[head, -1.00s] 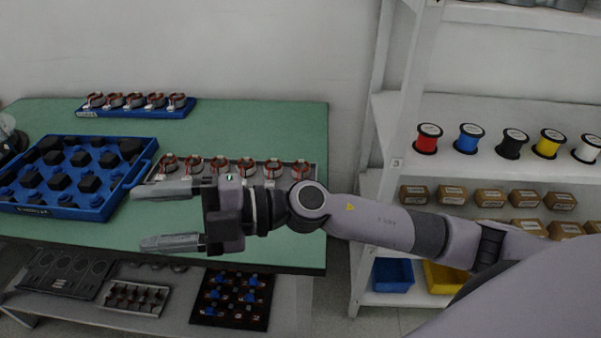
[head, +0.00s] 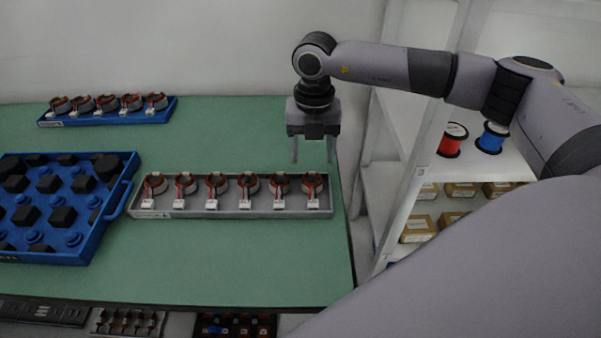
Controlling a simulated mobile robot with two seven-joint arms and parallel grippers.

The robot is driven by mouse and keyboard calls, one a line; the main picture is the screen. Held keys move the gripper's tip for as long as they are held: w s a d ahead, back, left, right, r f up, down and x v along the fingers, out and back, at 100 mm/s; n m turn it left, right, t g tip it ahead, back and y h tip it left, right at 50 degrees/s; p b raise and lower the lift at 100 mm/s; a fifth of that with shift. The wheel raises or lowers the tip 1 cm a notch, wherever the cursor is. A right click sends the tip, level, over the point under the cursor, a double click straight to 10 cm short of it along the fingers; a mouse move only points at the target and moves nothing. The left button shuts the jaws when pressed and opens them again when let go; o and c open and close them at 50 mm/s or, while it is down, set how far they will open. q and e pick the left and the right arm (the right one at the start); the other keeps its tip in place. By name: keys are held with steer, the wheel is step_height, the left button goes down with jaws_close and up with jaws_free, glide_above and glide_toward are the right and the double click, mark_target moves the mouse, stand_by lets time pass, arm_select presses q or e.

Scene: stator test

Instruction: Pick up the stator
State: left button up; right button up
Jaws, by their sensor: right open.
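Several stators with copper-red windings and white connectors stand in a row in a grey tray (head: 232,211) on the green table. The rightmost stator (head: 312,184) is at the tray's right end. More stators (head: 106,103) stand in a blue tray (head: 150,119) at the back left. My right gripper (head: 313,158) points down with its fingers apart and empty. In the picture it is just above the rightmost stator, apart from it; the exact height is hard to tell. My left gripper is not in view.
A blue crate (head: 112,212) with black and blue parts fills the table's left side. A white shelf (head: 421,172) with wire spools and cardboard boxes (head: 418,229) stands at the right. The green table (head: 230,260) is clear in front of the grey tray.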

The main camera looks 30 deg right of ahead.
mark_target(312, 175)
steer(key=shift+s+d+f+p, duration=0.1)
steer(key=shift+f+p, duration=0.25)
steer(key=shift+f, duration=1.45)
steer(key=shift+s+f+p, duration=0.1)
steer(key=shift+f+p, duration=0.25)
steer(key=shift+f, duration=1.4)
steer(key=shift+w, duration=0.1)
steer(key=c, duration=0.9)
